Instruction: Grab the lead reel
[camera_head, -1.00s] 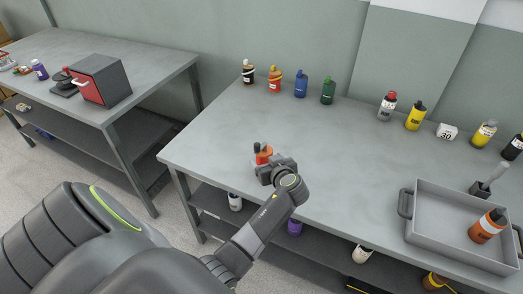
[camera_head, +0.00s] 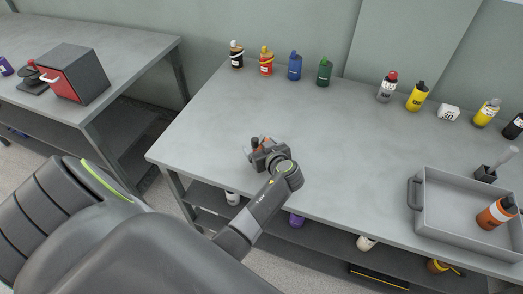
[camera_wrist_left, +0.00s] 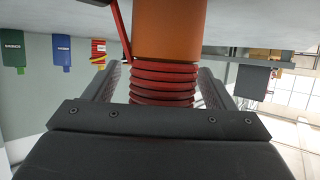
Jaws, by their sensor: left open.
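An orange cylindrical thing wound with red coils, which looks like the lead reel, stands on the grey bench near its left front. In the head view my left gripper (camera_head: 260,152) mostly hides it. In the left wrist view its orange body (camera_wrist_left: 166,32) and red coils (camera_wrist_left: 165,80) lie between my two open fingers (camera_wrist_left: 160,88), one on each side. A loose red strand runs up its left side. I cannot tell whether either finger touches it. My right gripper is not in view.
Along the bench's back stand a black bottle (camera_head: 236,55), a red one with a yellow band (camera_head: 266,61), a blue one (camera_head: 295,66) and a green one (camera_head: 324,72). A grey tray (camera_head: 440,217) holds an orange bottle (camera_head: 497,212) at right. The middle bench is clear.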

